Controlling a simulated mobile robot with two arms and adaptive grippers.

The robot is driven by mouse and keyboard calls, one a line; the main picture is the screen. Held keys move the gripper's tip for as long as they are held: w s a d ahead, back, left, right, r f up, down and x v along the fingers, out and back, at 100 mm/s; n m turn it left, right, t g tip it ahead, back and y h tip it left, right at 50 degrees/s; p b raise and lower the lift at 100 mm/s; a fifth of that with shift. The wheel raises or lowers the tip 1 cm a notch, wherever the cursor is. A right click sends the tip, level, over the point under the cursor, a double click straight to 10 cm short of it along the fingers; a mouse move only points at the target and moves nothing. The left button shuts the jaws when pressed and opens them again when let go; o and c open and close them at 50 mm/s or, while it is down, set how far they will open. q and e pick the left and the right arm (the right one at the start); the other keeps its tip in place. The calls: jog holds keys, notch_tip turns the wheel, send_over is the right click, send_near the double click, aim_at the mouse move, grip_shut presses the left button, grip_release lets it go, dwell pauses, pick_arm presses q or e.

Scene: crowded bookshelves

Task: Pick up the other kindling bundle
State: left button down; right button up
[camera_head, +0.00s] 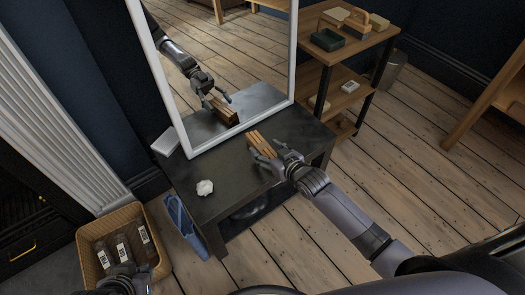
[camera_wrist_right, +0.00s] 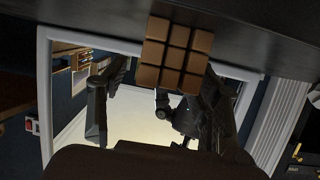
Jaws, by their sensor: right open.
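A kindling bundle (camera_head: 261,142) of light brown sticks lies on the dark low table (camera_head: 235,181), in front of the mirror. In the right wrist view its square stick ends (camera_wrist_right: 176,52) form a grid close to the camera. My right gripper (camera_head: 268,156) is open at the near end of the bundle, with its fingers about the sticks; contact cannot be told. In the right wrist view, dark fingers (camera_wrist_right: 157,108) show below the bundle. My left gripper (camera_head: 127,277) is at the bottom left, over the near side of the wicker basket; its fingers are unclear.
A white-framed mirror (camera_head: 182,139) stands on the table and reflects my arm and the bundle. The basket (camera_head: 92,264) holds dark labelled packages (camera_head: 123,252). A white crumpled object (camera_head: 204,187) lies on the table. Blue cloth (camera_head: 186,224) is beside it. A wooden shelf (camera_head: 345,54) stands right.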

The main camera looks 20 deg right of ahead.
jog(key=shift+c, duration=0.3)
jog(key=c, duration=1.2)
